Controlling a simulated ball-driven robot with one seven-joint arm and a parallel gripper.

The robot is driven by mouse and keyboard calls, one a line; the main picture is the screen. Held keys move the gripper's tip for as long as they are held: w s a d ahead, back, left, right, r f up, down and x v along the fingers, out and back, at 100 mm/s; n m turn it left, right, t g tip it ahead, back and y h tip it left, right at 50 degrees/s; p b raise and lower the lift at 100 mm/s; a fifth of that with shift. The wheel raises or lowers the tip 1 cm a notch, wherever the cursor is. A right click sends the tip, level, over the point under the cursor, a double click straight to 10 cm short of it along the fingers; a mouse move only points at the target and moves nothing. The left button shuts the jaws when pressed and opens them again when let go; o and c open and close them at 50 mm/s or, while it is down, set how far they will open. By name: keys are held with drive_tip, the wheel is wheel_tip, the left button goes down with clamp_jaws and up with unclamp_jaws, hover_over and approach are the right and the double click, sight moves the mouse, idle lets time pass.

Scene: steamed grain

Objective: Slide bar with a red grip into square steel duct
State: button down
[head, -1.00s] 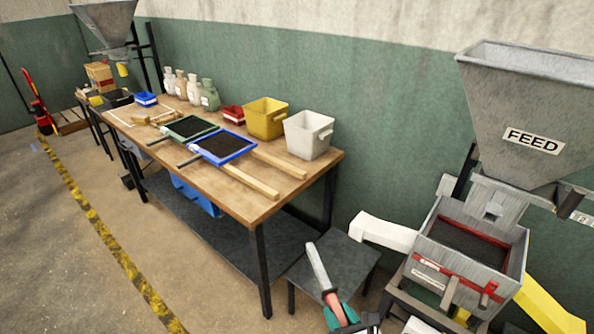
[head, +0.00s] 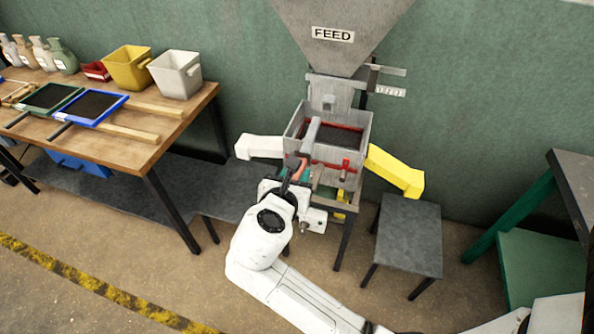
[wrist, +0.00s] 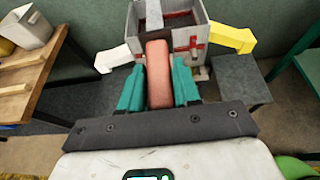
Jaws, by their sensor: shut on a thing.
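The grey bar (head: 312,134) with a red grip (wrist: 158,72) is in my gripper (head: 295,172). The wrist view shows teal fingers on both sides of the grip, and the bar (wrist: 154,14) pointing forward. In the head view, the bar slants up across the left part of the open box under the feed hopper. Its far end is below the square grey steel duct (head: 345,92), apart from it in the picture; the depth gap is unclear. The duct has a small pale square piece on its front. I cannot see its opening clearly.
The open grey box (head: 358,153) has a red frame and dark screen inside. A white spout (head: 260,146) sticks out left and a yellow spout (head: 396,170) right. Low dark stands (head: 410,235) flank it. The wooden table (head: 190,100) with trays and bins is left.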

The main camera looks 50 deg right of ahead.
sight(305, 158)
drive_tip(key=shift+s+d+r, duration=0.15)
drive_tip(key=shift+d, duration=0.15)
drive_tip(key=b+x, duration=0.3)
drive_tip(key=b, duration=0.1)
drive_tip(key=shift+d+f, duration=0.3)
drive_tip(key=shift+w+d+r+p, duration=0.2)
drive_tip(key=shift+w+r+p, duration=0.05)
drive_tip(key=shift+r+p, duration=0.1)
drive_tip(key=shift+d+p, duration=0.15)
drive_tip(key=shift+p, duration=0.15)
drive_tip(key=shift+f, duration=0.2)
drive_tip(key=shift+w+d+r+p, duration=0.15)
drive_tip(key=shift+d+p, duration=0.2)
drive_tip(key=shift+p, duration=0.8)
idle(0.4)
drive_tip(key=shift+w+d+p, duration=0.2)
drive_tip(key=shift+d+p, duration=0.05)
drive_tip(key=shift+d, duration=0.35)
drive_tip(key=shift+w+d+p, duration=0.2)
drive_tip(key=shift+w+d, duration=0.05)
drive_tip(key=shift+d, duration=0.3)
drive_tip(key=shift+d, duration=0.25)
